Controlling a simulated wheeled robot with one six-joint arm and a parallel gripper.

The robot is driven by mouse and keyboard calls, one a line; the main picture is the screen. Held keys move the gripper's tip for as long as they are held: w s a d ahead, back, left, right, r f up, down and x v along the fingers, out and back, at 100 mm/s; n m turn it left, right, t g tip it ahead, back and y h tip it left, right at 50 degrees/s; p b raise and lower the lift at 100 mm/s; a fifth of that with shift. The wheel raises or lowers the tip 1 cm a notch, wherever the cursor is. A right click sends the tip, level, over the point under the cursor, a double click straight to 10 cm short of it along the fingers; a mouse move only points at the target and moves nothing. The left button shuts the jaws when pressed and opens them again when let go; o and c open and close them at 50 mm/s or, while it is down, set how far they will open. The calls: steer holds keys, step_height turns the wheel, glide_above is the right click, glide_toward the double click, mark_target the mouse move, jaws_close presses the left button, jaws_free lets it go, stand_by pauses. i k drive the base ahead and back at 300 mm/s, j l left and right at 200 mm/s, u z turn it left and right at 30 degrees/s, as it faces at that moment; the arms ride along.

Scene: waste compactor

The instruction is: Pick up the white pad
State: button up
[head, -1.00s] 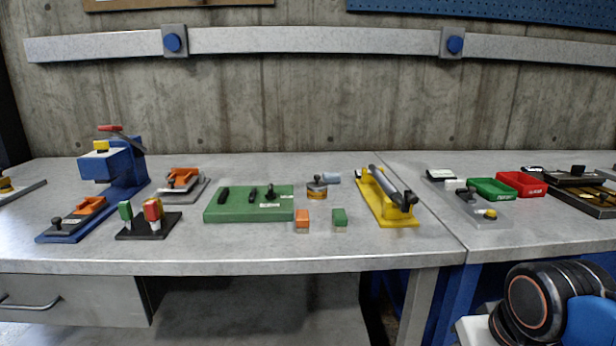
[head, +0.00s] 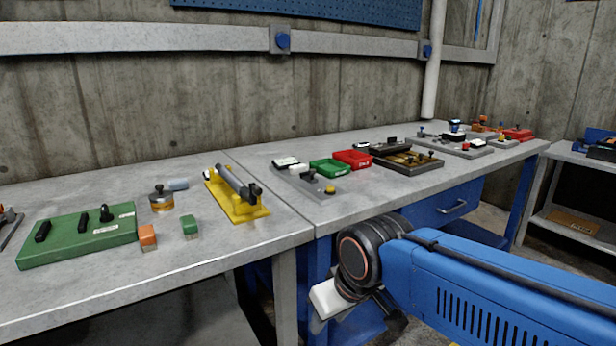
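A small white block (head: 298,167), which may be the white pad, lies on a grey plate (head: 318,193) on the right-hand bench. A white piece with dark on it (head: 286,162) lies just behind it to the left. At this size I cannot tell for sure which of them is the pad. My blue arm with its black joint shows at the lower right, in front of the bench and well apart from both.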

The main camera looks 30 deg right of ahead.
mark_target(295, 171)
steer(key=i+l, duration=0.1)
steer(key=l, duration=1.35)
steer(key=u, duration=0.05)
